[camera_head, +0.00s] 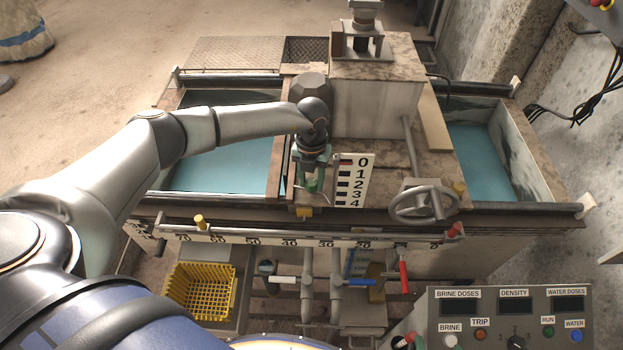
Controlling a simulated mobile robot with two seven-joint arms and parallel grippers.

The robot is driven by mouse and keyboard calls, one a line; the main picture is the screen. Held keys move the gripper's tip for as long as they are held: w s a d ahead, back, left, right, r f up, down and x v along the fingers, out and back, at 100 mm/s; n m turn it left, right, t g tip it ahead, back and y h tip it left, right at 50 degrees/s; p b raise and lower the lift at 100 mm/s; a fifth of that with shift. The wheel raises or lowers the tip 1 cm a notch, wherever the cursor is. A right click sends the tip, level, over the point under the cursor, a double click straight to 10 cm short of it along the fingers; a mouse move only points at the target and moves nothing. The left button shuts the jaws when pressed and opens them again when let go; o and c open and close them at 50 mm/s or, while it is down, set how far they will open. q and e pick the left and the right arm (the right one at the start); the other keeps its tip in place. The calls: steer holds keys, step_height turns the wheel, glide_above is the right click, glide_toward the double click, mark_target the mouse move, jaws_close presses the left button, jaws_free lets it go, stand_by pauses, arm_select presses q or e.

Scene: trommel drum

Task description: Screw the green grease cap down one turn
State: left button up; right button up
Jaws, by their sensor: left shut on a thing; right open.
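The green grease cap (314,185) is at the middle of the machine's front edge, just left of the white number scale. My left arm reaches in from the left, and my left gripper (313,178) points down over the cap. The gripper is shut on the cap, its fingers at the cap's sides. The gripper and wrist hide the top of the cap, and its thread cannot be seen. My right gripper is not in view.
The scale plate (354,181) stands close right of the gripper. A grey handwheel (424,203) is further right. Tanks of blue liquid lie on both sides. A long ruler rail (270,236) crosses the front, above a yellow basket (201,291) and a control panel (510,318).

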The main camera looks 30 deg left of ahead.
arm_select(q)
steer(key=c, duration=0.4)
jaws_close()
arm_select(e)
steer(key=shift+s+f, duration=0.2)
steer(key=shift+s, duration=0.05)
